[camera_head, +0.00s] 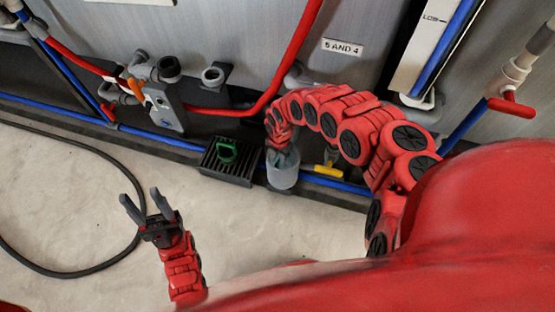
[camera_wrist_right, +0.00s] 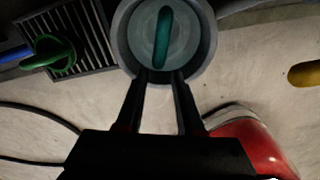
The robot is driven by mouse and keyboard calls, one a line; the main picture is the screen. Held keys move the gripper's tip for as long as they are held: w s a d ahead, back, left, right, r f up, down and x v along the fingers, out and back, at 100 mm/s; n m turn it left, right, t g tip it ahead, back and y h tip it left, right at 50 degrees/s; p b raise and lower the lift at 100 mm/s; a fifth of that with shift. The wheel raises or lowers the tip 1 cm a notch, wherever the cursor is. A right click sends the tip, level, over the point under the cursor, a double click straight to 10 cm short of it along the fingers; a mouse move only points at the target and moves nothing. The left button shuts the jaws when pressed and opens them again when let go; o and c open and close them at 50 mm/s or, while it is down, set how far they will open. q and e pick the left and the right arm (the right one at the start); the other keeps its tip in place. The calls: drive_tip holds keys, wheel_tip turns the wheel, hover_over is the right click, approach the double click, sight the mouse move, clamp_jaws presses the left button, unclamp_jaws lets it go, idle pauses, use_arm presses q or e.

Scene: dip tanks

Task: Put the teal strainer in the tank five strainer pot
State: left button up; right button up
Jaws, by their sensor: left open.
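The teal strainer (camera_wrist_right: 163,40) sits inside a round grey pot (camera_wrist_right: 206,40), seen from above in the right wrist view with its handle upright in the picture. In the head view the pot (camera_head: 283,179) stands on the floor by the tank wall. My right gripper (camera_wrist_right: 162,78) is over the pot's near rim, its two fingers apart with a gap wider than the handle. The handle lies just beyond the fingertips, and I see no contact. My left gripper (camera_head: 139,196) is open and empty above the bare floor.
A black slotted grate (camera_head: 214,168) with a green-handled strainer (camera_head: 228,150) is left of the pot. A yellow handle (camera_head: 328,171) is to its right. A black hose (camera_head: 95,150) curves over the open floor at left.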

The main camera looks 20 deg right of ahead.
wheel_tip(320, 180, up, 9)
drive_tip(key=p, duration=0.4)
drive_tip(key=shift+s+r, duration=0.1)
